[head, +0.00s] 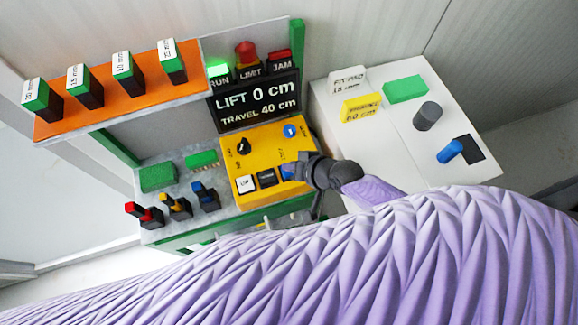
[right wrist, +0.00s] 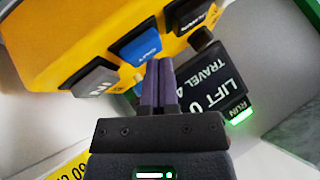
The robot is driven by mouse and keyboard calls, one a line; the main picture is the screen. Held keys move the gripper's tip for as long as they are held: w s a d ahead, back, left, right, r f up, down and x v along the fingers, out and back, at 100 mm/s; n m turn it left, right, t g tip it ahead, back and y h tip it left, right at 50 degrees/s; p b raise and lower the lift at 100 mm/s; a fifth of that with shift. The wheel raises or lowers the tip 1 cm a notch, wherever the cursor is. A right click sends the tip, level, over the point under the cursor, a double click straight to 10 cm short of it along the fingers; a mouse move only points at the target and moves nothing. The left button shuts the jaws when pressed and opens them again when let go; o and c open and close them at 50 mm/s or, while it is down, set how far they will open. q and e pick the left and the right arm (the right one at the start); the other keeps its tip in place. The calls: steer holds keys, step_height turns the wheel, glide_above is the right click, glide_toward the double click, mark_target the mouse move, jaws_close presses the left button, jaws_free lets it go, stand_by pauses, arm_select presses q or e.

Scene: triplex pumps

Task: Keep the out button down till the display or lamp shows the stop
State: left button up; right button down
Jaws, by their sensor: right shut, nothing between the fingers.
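The yellow control box (head: 262,150) carries a blue out button (head: 287,173), partly hidden by my right gripper (head: 294,170). In the right wrist view the blue button (right wrist: 140,46) reads OUT. My right gripper (right wrist: 161,64) is shut and empty, its fingertips at the button's edge; I cannot tell whether they press it. The black display (head: 256,101) reads LIFT 0 cm, TRAVEL 40 cm. The green RUN lamp (head: 218,69) is lit. The LIMIT lamp (head: 246,53) is red; I cannot tell whether it is lit. The JAM lamp (head: 282,53) looks dark. My left gripper is out of view.
An orange shelf (head: 125,98) holds several labelled green-topped blocks. Red, yellow and blue-tipped pieces stand at the bench's front left. A white table (head: 390,150) at right holds a yellow label (head: 361,108), a green block (head: 405,89), a grey cylinder (head: 427,116) and a blue-ended piece (head: 450,151).

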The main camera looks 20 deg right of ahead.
steer(key=shift+f+b, duration=0.4)
steer(key=shift+f, duration=0.05)
stand_by(4.1)
steer(key=shift+r+p, duration=0.95)
step_height(320, 180, up, 5)
steer(key=p, duration=0.5)
steer(key=shift+r, duration=0.15)
steer(key=shift+f, duration=0.2)
